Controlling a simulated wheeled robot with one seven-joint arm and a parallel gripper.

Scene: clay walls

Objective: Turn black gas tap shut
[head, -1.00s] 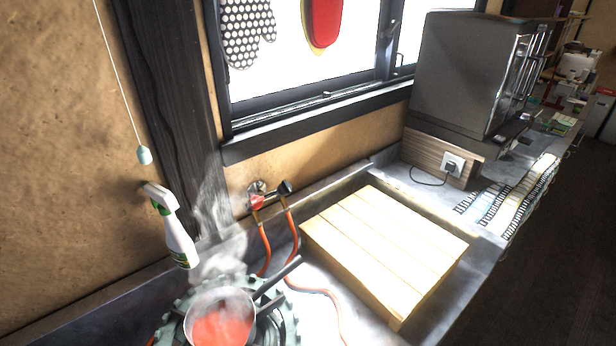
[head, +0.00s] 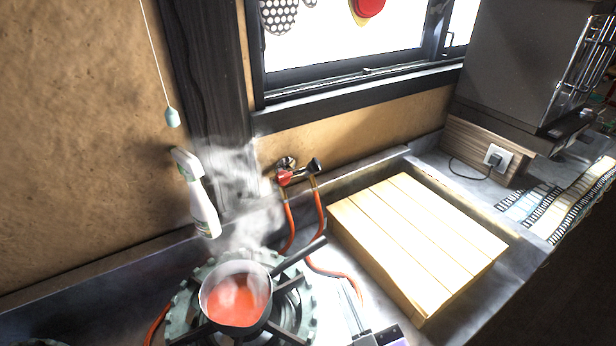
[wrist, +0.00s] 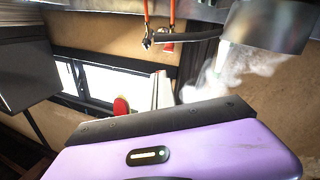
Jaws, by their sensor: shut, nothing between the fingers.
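The gas tap fitting sits low on the clay wall below the window. It has a red tap (head: 285,177) on the left and a black tap (head: 316,165) on the right, with an orange hose below each. The angle of the black tap's handle is hard to judge. My gripper (head: 352,302) is shut and empty at the bottom of the head view, in front of the taps and apart from them. In the upside-down wrist view, the black tap (wrist: 147,41) and red tap (wrist: 166,47) show near the top, partly behind the pot handle.
A steaming pot of red liquid (head: 237,299) stands on the gas burner (head: 183,312), its handle pointing towards the hoses. A spray bottle (head: 201,205) is at the left by the wall. A wooden board (head: 415,240) lies right of my gripper. A socket (head: 497,158) is farther right.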

